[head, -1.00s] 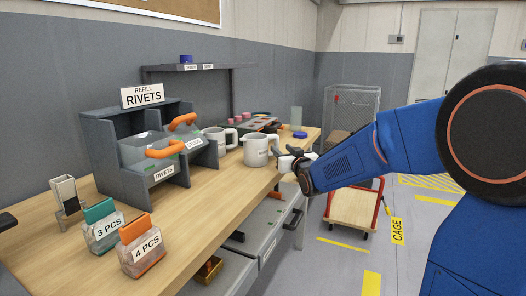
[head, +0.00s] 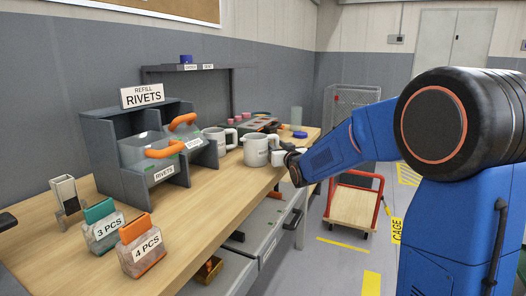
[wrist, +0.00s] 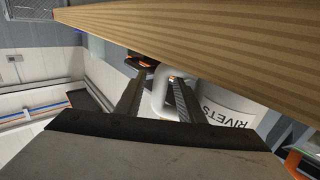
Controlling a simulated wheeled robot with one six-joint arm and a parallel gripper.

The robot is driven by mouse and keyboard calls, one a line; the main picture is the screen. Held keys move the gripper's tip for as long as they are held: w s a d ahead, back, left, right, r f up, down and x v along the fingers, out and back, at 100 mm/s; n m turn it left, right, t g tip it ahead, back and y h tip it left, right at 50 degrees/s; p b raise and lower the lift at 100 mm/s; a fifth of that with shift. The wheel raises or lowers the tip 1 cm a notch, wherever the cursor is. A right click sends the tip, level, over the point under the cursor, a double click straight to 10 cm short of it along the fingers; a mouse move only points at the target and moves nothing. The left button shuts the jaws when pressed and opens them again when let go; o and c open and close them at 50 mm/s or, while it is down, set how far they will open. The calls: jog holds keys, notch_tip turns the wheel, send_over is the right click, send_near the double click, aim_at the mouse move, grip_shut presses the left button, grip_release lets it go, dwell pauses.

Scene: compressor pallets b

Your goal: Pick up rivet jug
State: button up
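The rivet jug (head: 255,151) is a white jug standing upright near the right front edge of the wooden bench (head: 215,195). In the wrist view the jug (wrist: 228,106) appears tipped by the camera angle, with "RIVETS" on its side. My gripper (wrist: 161,78) reaches in at the handle side, its two dark fingers apart. The white handle (wrist: 160,98) shows between the fingers, with a gap beside the left finger. In the head view my gripper (head: 284,157) is small and partly hidden at the jug's right side.
Another white jug (head: 214,141) stands just behind and left. Grey rivet bins with orange-handled scoops (head: 165,151) and two labelled boxes (head: 140,247) stand further left. A drawer unit (head: 262,232) is below the bench. A red-handled trolley (head: 352,208) stands on the floor.

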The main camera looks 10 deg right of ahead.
grip_shut()
dwell(1.2)
